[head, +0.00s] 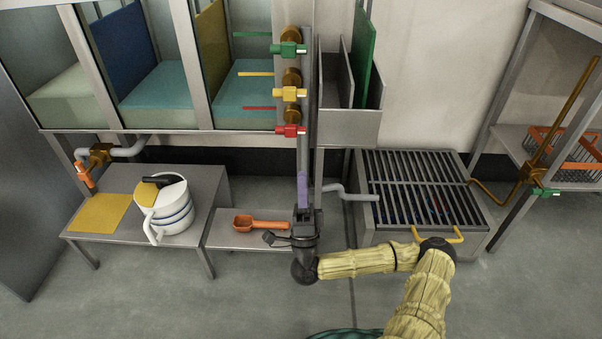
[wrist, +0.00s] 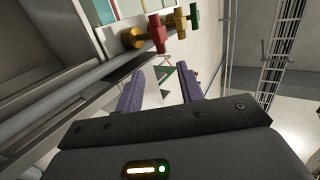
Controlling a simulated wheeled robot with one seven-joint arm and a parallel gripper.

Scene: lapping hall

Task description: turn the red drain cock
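The red drain cock (head: 290,130) is the lowest of three coloured cocks on the upright at the right end of the glass tanks. In the wrist view the red cock (wrist: 157,34) stands on a brass fitting, beyond the fingertips and a little left of their middle. My gripper (head: 303,186) points up from below the red cock, apart from it. In the wrist view the purple fingers of my gripper (wrist: 162,78) are spread with a gap between them and nothing held.
A yellow cock (head: 290,94) and a green cock (head: 288,49) sit above the red one. A grey bin (head: 348,128) stands close on the right. Below are a low bench (head: 232,231) with an orange scoop (head: 262,224), a white jug (head: 172,217) and a grated drain box (head: 420,190).

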